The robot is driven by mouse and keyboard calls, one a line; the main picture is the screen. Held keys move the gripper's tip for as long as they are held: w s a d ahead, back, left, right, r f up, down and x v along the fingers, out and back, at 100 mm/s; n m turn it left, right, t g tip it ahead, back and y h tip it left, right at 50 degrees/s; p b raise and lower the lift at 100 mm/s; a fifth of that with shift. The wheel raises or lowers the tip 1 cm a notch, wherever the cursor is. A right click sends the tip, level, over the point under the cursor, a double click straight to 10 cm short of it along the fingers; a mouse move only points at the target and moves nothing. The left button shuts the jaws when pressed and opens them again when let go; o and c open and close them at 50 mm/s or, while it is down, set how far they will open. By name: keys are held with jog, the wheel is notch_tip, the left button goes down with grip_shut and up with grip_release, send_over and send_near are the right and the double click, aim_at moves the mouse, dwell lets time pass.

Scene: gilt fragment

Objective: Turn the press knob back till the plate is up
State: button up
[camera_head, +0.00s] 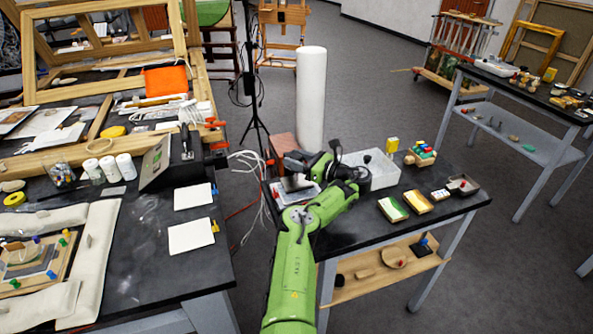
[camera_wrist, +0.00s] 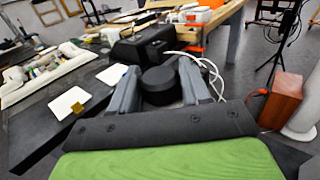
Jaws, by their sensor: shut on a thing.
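The press knob (camera_wrist: 161,86) is a round black knob seen between my two grey fingers in the wrist view. My gripper (camera_wrist: 158,74) is shut on it, with one finger on each side. In the head view my gripper (camera_head: 297,160) is at the left end of the right-hand black table, and my green arm covers part of that spot. A dark plate-like part (camera_head: 298,183) shows below the gripper over a pale sheet. I cannot tell how high the plate stands, and the knob is not clear in the head view.
A reddish-brown block (camera_wrist: 282,98) stands close by, with a tall white roll (camera_head: 311,95) behind it. Small coloured blocks (camera_head: 420,155) and sponge-like pads (camera_head: 392,209) lie farther right. White cables (camera_head: 250,165) hang at the left.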

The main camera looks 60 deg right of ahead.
jog(key=shift+f+n+y+b, duration=0.15)
jog(key=shift+n+y+b, duration=0.35)
jog(key=shift+y+b, duration=0.45)
jog(key=shift+r+b, duration=0.2)
jog(key=shift+b, duration=0.3)
jog(key=o, duration=0.9)
jog(key=shift+w, duration=0.1)
jog(key=shift+o, duration=0.2)
jog(key=s, duration=1.5)
jog(key=shift+s+d, duration=0.25)
jog(key=shift+s, duration=0.15)
